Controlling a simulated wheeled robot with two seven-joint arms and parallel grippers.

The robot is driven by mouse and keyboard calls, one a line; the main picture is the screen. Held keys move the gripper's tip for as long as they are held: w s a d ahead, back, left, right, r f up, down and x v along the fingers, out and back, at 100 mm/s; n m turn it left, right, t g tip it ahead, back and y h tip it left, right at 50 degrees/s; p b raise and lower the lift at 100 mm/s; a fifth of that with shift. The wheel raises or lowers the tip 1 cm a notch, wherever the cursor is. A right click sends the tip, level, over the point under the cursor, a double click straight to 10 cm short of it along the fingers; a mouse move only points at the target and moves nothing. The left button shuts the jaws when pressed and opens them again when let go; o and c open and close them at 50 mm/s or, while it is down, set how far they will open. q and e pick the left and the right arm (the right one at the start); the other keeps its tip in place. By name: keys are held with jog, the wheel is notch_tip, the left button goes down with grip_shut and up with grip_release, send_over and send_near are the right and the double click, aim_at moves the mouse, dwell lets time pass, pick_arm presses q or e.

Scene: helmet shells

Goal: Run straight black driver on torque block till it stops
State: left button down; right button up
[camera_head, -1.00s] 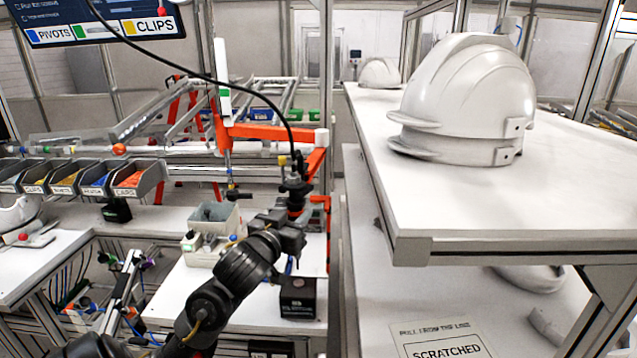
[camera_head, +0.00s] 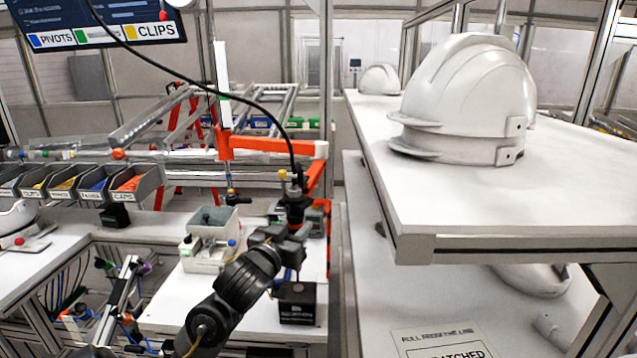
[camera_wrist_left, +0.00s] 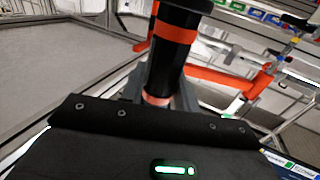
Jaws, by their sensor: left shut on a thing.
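The straight black driver (camera_head: 295,207) hangs upright on a black cable, with orange bands on its body. My left gripper (camera_head: 291,236) is shut on the driver. In the left wrist view the driver (camera_wrist_left: 172,55) rises out of the jaws, which are partly hidden by my wrist housing. The torque block, a black box (camera_head: 297,304), stands on the white bench just below and in front of the gripper. My right gripper is not in view.
A grey-white fixture with an open bin (camera_head: 211,222) stands left of my gripper. Small part bins (camera_head: 129,184) line the left. An orange frame (camera_head: 270,146) stands behind the driver. The white shelf (camera_head: 480,215) with helmet shells (camera_head: 470,95) is close on the right.

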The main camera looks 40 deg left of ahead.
aim_at(292, 214)
pick_arm(q)
jog(key=shift+f+b, duration=0.35)
jog(key=shift+f, duration=0.8)
dwell(1.3)
jog(key=shift+r, duration=0.15)
notch_tip(292, 214, up, 6)
jog(key=p, duration=0.6)
jog(key=shift+p, duration=0.35)
